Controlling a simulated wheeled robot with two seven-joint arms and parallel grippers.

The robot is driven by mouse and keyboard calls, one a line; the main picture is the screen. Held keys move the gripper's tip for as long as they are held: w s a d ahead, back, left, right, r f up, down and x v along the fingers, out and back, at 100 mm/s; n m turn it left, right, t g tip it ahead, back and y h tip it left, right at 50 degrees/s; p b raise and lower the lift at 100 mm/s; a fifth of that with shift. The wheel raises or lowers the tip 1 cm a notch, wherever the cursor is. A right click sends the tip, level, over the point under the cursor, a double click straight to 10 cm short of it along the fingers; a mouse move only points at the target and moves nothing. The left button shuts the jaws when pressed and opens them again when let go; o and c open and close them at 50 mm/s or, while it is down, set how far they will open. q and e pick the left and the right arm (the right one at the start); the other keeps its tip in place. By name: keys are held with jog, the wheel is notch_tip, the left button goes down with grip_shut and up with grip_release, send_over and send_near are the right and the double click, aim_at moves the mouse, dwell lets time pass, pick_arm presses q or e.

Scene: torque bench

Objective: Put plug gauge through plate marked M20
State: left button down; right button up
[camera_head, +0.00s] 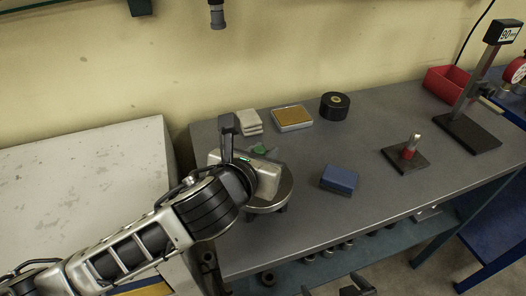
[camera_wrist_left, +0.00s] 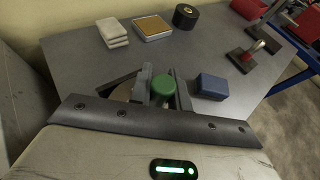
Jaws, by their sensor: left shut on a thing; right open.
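My left gripper (camera_head: 258,150) is over the round metal stand (camera_head: 272,203) at the left of the bench. It is shut on a green-topped piece (camera_head: 262,149), likely the plug gauge; the green top also shows between the fingers in the left wrist view (camera_wrist_left: 163,86). Its lower part is hidden, so I cannot tell whether it is in a hole. The stand's top is mostly covered by my gripper, and no M20 mark is legible.
A blue box (camera_head: 339,179) lies right of the stand. Folded cloths (camera_head: 248,122), a tan-topped tray (camera_head: 292,118) and a black roll (camera_head: 335,105) are behind. A red-and-metal piece (camera_head: 409,150) stands on a dark base. A red bin (camera_head: 445,83) is far right.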

dwell(0.4)
pick_arm(q)
jog(key=c, duration=1.2)
grip_release()
jog(key=shift+c, duration=0.2)
